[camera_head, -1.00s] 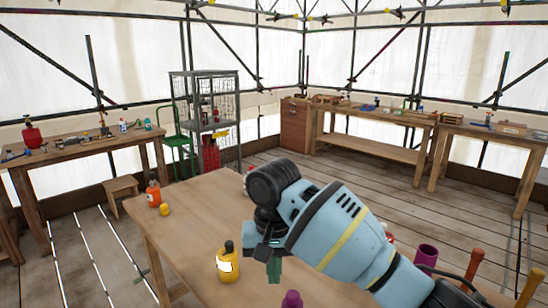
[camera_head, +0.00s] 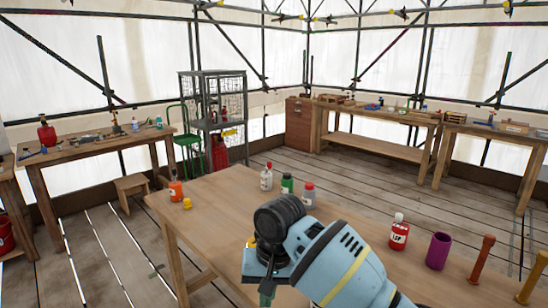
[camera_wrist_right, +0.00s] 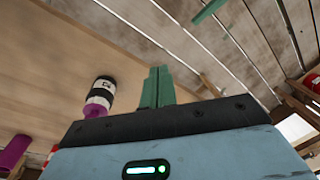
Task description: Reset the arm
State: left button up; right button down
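My right gripper (camera_head: 267,292) hangs over the near part of the wooden table in the head view, with my blue forearm coming in from the lower right. In the right wrist view its green fingers (camera_wrist_right: 157,87) lie side by side with no visible gap and nothing seen between them. My left gripper is out of view.
The wooden table (camera_head: 215,225) carries an orange bottle (camera_head: 175,190), a small yellow item (camera_head: 187,203), a white bottle (camera_head: 266,178), a green bottle (camera_head: 287,184), a red bottle (camera_head: 398,234) and a purple cup (camera_head: 438,250). Workbenches (camera_head: 375,113) line the walls.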

jog(key=s+d+f+t+y+p, duration=0.1)
jog(key=s+d+f+t+y, duration=0.1)
jog(key=s+f, duration=0.75)
jog(key=s+d+f+t+y+p, duration=0.1)
jog(key=s+f+t+y, duration=0.2)
jog(key=f, duration=1.1)
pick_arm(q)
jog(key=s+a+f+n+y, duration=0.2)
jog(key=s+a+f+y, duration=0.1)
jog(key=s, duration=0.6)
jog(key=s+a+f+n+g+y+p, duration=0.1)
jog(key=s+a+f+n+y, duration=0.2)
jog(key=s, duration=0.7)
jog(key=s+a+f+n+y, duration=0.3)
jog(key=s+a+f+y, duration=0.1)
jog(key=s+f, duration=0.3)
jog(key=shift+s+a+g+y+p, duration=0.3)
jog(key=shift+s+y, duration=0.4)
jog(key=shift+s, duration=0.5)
pick_arm(e)
jog(key=s+d+f+t+h, duration=0.2)
jog(key=s+d, duration=0.7)
jog(key=s, duration=0.3)
jog(key=s+d+f+n+t+h, duration=0.1)
jog(key=s+d+h, duration=0.1)
jog(key=s+d, duration=0.7)
jog(key=s, duration=0.3)
jog(key=shift+d+f+t+h, duration=0.3)
jog(key=shift+d+f+t, duration=0.05)
jog(key=shift+d+t, duration=0.05)
